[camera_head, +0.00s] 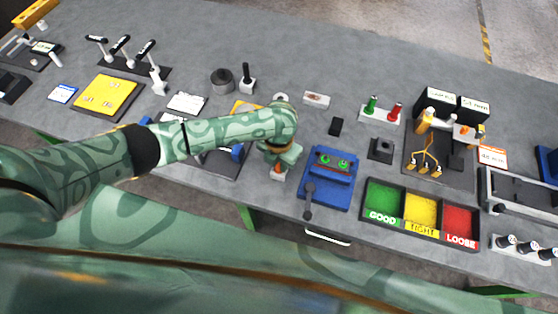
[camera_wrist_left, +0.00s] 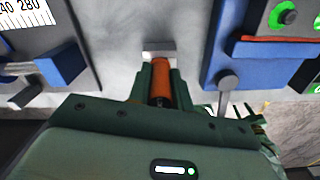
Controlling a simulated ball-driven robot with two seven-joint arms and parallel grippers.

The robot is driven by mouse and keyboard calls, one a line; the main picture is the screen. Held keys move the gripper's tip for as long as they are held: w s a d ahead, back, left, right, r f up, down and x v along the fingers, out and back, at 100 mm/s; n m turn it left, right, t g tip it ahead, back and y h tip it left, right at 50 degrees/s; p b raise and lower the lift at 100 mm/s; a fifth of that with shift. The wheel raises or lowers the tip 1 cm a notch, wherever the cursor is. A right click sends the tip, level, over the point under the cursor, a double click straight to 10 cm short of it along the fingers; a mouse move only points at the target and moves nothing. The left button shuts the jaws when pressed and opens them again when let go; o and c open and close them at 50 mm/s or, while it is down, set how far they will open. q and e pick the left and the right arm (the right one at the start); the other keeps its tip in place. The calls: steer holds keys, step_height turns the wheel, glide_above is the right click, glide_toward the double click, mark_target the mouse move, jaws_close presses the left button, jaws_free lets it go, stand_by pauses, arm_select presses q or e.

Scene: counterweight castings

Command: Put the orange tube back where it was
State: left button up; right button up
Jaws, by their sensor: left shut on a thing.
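The orange tube (camera_wrist_left: 161,82) is between the fingers of my left gripper (camera_wrist_left: 160,75) in the left wrist view, and the gripper is shut on it. In the head view my left gripper (camera_head: 279,165) points down at the bench, with a little orange just below it. A small pale grey block (camera_wrist_left: 158,48) lies right at the tube's far end; whether they touch I cannot tell. In the head view this block (camera_head: 277,177) sits under the gripper, near the bench's front edge. My left arm and hand hide the bench behind them. My right gripper is in neither view.
A blue fixture (camera_head: 330,190) with green knobs and a dark lever stands close right of the gripper. Further right is a tray (camera_head: 420,232) with green, yellow and red compartments. Left is a dark board with blue blocks (camera_wrist_left: 60,62). Bare bench lies between.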

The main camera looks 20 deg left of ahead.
arm_select(q)
steer(key=shift+f, duration=0.2)
steer(key=o, duration=0.9)
steer(key=shift+r, duration=0.3)
step_height(320, 180, up, 12)
steer(key=p, duration=0.3)
steer(key=shift+f, duration=0.1)
